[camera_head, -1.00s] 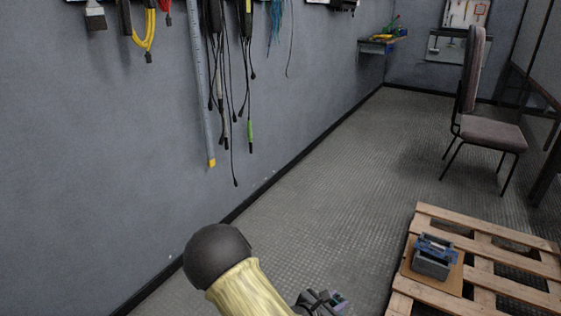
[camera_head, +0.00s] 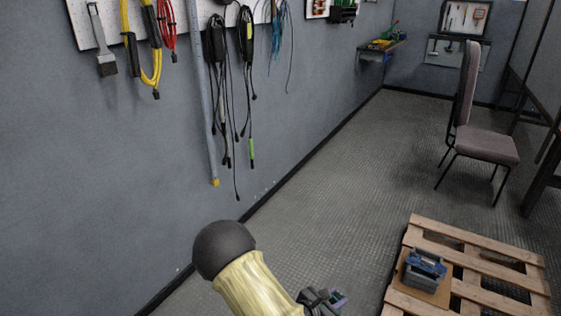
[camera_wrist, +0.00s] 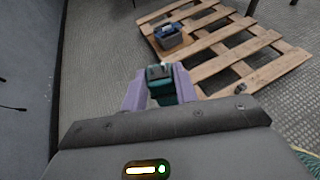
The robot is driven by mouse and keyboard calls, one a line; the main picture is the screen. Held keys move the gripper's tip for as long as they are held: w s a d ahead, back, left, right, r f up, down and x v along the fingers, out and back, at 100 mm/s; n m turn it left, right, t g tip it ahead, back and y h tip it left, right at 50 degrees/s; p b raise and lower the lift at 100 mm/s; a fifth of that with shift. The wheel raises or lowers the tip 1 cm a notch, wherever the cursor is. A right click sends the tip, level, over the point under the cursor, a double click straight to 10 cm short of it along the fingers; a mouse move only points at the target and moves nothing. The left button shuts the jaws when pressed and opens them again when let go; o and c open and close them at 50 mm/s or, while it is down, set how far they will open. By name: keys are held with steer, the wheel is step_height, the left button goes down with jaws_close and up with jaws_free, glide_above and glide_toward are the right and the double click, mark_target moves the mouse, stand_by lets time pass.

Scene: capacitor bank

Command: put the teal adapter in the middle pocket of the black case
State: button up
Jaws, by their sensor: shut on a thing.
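My gripper (camera_wrist: 160,84) is shut on the teal adapter (camera_wrist: 162,92), which sits between its two purple fingers in the wrist view. The adapter has a dark top with a small pale tip. In the head view my gripper (camera_head: 328,299) is low in the picture, left of the pallet and over the floor, and the adapter is mostly hidden there. I cannot make out a black case with pockets for certain in either view.
A wooden pallet (camera_head: 480,262) lies on the floor at right, bearing a grey and blue device (camera_head: 424,268) on a brown board. A chair (camera_head: 482,147) stands beyond it. Cables (camera_head: 226,110) hang on the left wall. A small shelf (camera_head: 380,48) is further back. The floor between is clear.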

step_height(320, 180, up, 18)
steer(key=p, duration=2)
steer(key=shift+d+f, duration=0.15)
step_height(320, 180, down, 10)
steer(key=n+t+y, duration=0.1)
steer(key=n+y, duration=0.2)
steer(key=n+t+y, duration=0.2)
steer(key=n+y, duration=0.1)
steer(key=n+t+y, duration=0.1)
steer(key=n+y, duration=0.2)
steer(key=y, duration=0.1)
steer(key=shift+w+n+t, duration=0.15)
steer(key=shift+n+t, duration=0.25)
steer(key=shift+s+f+y, duration=0.25)
steer(key=shift+y, duration=0.05)
